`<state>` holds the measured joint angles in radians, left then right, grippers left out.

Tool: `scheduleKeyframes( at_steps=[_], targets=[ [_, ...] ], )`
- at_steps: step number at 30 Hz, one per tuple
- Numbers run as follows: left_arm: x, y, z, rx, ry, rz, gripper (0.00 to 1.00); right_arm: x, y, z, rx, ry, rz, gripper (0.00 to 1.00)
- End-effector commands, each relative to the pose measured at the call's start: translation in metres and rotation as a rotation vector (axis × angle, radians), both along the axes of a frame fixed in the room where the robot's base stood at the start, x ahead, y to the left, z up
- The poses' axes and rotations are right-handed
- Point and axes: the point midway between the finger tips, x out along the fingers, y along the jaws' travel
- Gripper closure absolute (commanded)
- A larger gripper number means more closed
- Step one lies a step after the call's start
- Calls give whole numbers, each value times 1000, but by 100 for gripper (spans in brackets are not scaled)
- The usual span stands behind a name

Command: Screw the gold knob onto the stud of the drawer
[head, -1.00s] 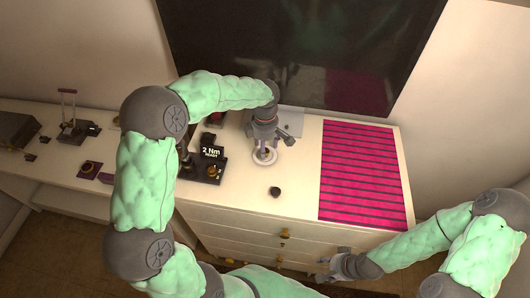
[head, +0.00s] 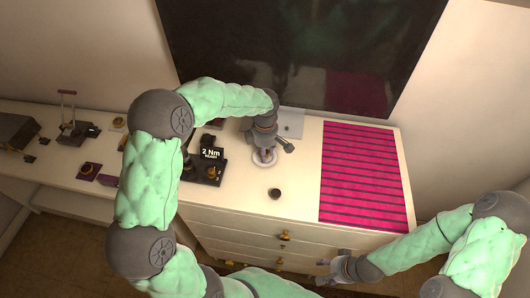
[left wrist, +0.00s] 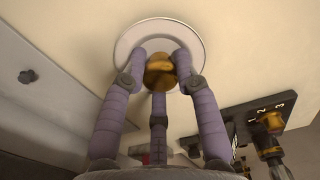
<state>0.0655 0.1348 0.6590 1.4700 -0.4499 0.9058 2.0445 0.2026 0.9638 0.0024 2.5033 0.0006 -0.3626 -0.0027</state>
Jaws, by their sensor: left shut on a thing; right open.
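The gold knob (left wrist: 160,71) shows in the left wrist view between the fingers of my left gripper (left wrist: 159,82), over a white saucer (left wrist: 129,42). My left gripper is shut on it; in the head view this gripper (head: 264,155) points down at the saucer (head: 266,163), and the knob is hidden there. The drawer chest (head: 245,213) has gold knobs on its front, one at the top drawer (head: 284,236). I cannot make out a bare stud. My right gripper (head: 322,272) is open and empty, low in front of the chest's right part.
A black driver stand (head: 205,172) marked "2 Nm" stands left of the saucer. A small dark round piece (head: 275,194) lies near the front edge. A magenta striped mat (head: 362,180) covers the right side. A dark screen (head: 300,50) stands behind.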

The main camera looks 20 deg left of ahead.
Motion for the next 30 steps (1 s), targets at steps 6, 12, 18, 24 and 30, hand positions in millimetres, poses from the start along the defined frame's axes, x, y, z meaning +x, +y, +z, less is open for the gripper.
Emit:
scheduleKeyframes(
  at_steps=[6, 12, 18, 24, 30],
  targets=[
    [1, 0, 13, 1, -2, -1, 100, 0, 0, 2, 0, 0, 0, 44],
    [-4, -2, 40, 0, -3, -1, 100, 0, 0, 6, 0, 0, 0, 44],
    [-33, -15, 77, 0, -6, -2, 100, 0, 0, 12, 0, 0, 0, 44],
    [-72, -32, 105, 0, -3, -3, 100, 0, 0, 16, 0, 0, 0, 44],
    [-105, -46, 120, 0, -3, -3, 100, 0, 0, 18, 0, 0, 0, 44]
  ],
)
